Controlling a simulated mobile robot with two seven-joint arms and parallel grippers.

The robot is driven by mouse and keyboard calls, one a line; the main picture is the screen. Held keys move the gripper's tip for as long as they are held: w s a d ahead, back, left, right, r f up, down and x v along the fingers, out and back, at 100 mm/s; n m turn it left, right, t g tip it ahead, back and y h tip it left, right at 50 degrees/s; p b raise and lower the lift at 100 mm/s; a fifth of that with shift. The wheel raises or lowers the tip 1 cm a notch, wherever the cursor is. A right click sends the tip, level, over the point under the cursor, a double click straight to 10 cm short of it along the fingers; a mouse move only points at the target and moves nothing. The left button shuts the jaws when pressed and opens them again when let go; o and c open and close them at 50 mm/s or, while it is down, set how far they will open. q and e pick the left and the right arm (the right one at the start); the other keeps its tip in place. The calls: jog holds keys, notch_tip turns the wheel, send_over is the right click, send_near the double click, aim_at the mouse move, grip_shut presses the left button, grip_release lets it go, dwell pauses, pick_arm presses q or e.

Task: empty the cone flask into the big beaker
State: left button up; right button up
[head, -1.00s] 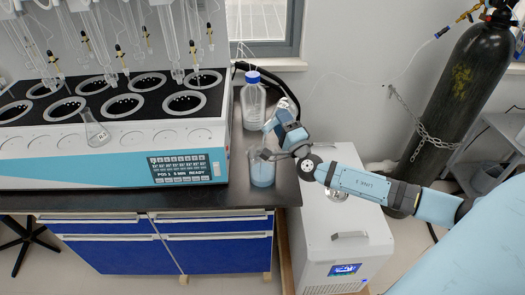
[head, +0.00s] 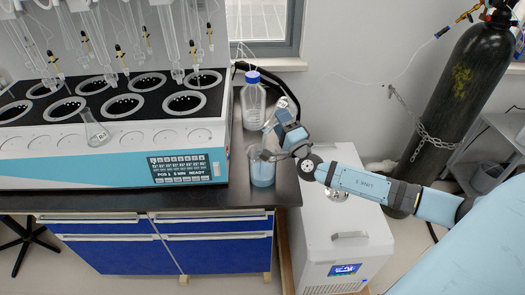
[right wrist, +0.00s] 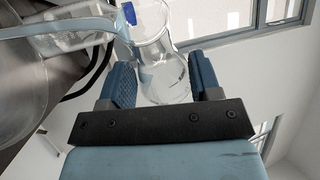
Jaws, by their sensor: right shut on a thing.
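My right gripper (head: 279,122) is shut on the clear cone flask (head: 270,124) and holds it steeply tilted just above the big beaker. The right wrist view shows the flask (right wrist: 160,55) between the two blue fingers (right wrist: 162,78); its glass looks mostly clear, and any liquid left inside is hard to make out. The big beaker (head: 262,174) stands upright on the dark bench near its right edge and holds light blue liquid. Part of the wrist hides its upper right side. My left gripper is not in view.
A blue-capped bottle (head: 253,105) stands just behind the beaker. The distiller (head: 85,177) fills the bench to the left, with another small flask (head: 95,131) on it. A white cabinet unit (head: 340,230) stands right of the bench. A chained black gas cylinder (head: 455,100) is farther right.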

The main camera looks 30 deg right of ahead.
jog(key=m, duration=0.2)
jog(key=f+m+g+h, duration=0.2)
jog(key=m, duration=0.1)
jog(key=shift+w+d+f+m, duration=0.1)
jog(key=shift+d+m, duration=0.15)
jog(key=shift+m, duration=0.05)
jog(key=shift+w+d+f+m+g+y+p, duration=0.15)
jog(key=shift+d+f+m+g+y+p, duration=0.7)
jog(key=shift+f+m+p, duration=1.1)
jog(key=shift+w+d+f+m+g+y+p, duration=0.2)
jog(key=shift+d+f+m+g+y+p, duration=0.2)
jog(key=shift+f+m+g+p, duration=1.45)
jog(key=shift+w+d+f+m+g+y+p, duration=0.15)
jog(key=shift+d+f+m+g+y+p, duration=0.4)
jog(key=shift+f+m+p, duration=1.45)
jog(key=shift+r+m+p, duration=0.3)
jog(key=shift+r+m, duration=0.25)
jog(key=shift+m, duration=0.15)
